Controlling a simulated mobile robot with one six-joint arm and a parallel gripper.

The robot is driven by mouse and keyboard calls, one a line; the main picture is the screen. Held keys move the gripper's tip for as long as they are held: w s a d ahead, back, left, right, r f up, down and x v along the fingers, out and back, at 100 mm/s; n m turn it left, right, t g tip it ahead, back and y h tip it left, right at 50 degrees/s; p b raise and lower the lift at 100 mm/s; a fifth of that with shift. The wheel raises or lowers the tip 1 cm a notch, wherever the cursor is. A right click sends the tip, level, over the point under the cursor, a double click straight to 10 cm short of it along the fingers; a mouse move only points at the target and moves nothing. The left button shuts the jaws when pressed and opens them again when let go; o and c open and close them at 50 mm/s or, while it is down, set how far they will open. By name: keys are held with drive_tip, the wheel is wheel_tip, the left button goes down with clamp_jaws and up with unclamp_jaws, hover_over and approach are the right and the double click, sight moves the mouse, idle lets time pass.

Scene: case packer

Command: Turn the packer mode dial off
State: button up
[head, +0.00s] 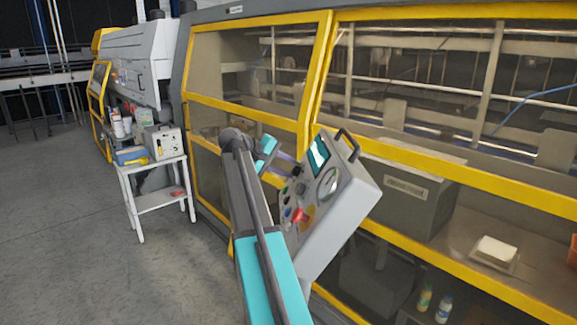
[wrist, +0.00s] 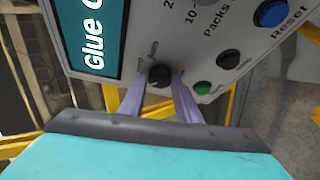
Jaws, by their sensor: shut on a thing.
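The control box (head: 345,205) is a grey slanted panel in front of the yellow-framed machine in the head view. The dial's pointer setting is hard to tell. In the head view my gripper (head: 283,167) reaches the panel's left edge, and my arm hides part of the panel.
Close to the dial are a green button (wrist: 202,88), another black knob (wrist: 228,60) and the blue Reset button (wrist: 270,13). A red button (head: 300,215) sits lower on the panel. A white side table (head: 158,167) stands left; open floor lies in front.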

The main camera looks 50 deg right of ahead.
drive_tip(key=shift+r+n+p, duration=0.1)
drive_tip(key=shift+n+p, duration=0.2)
drive_tip(key=shift+n, duration=0.2)
drive_tip(key=shift+y, duration=0.3)
drive_tip(key=o, duration=1.1)
drive_tip(key=shift+c, duration=0.2)
drive_tip(key=b+v, duration=0.5)
drive_tip(key=v, duration=0.8)
drive_tip(key=shift+a+r, duration=0.15)
drive_tip(key=shift+a, duration=0.15)
